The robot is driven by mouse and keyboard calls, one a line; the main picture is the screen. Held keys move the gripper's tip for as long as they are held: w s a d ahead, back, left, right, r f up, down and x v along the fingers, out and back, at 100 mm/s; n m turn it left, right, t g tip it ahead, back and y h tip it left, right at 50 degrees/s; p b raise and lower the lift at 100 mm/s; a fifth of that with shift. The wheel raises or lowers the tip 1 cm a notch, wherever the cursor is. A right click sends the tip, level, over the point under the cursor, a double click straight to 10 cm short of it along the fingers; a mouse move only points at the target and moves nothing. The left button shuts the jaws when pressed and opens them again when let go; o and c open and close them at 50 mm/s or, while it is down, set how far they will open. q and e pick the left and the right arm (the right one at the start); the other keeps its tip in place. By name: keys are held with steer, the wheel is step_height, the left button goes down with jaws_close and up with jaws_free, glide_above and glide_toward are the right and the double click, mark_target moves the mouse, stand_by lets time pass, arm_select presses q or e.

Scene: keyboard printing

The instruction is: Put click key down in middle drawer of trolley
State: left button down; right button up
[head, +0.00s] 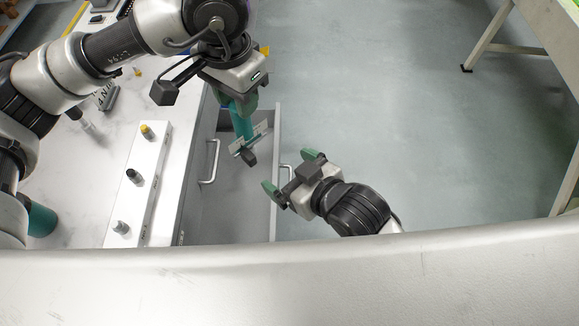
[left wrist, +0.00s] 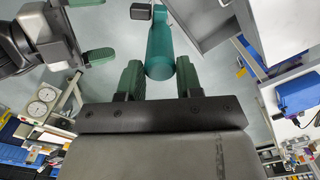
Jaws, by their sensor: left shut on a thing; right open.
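The click key (head: 243,123) has a teal cylindrical handle and a dark block (head: 250,157) at its lower end. My left gripper (head: 240,106) is shut on its upper part, and the key hangs down over the open trolley drawer (head: 235,200). In the left wrist view the teal handle (left wrist: 161,50) shows between and beyond the green fingers. Whether the lower end touches the drawer cannot be told. My right gripper (head: 291,172) is open and empty, at the drawer's right side. Which level the drawer is at is unclear.
The white worktop (head: 75,190) lies left, with a white box (head: 139,187) carrying several knobs and a teal cylinder (head: 42,220). A metal handle (head: 209,162) shows beside the drawer. A table (head: 545,30) stands far right. The grey floor (head: 400,110) between is clear.

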steer(key=y, duration=0.1)
glide_toward(249, 147)
steer(key=x, duration=1)
steer(key=shift+a+f, duration=0.1)
steer(key=shift+t, duration=0.3)
steer(key=c, duration=1)
arm_select(q)
steer(key=c, duration=0.7)
jaws_free()
arm_select(e)
steer(key=shift+c, duration=0.6)
arm_select(q)
steer(key=shift+o, duration=0.2)
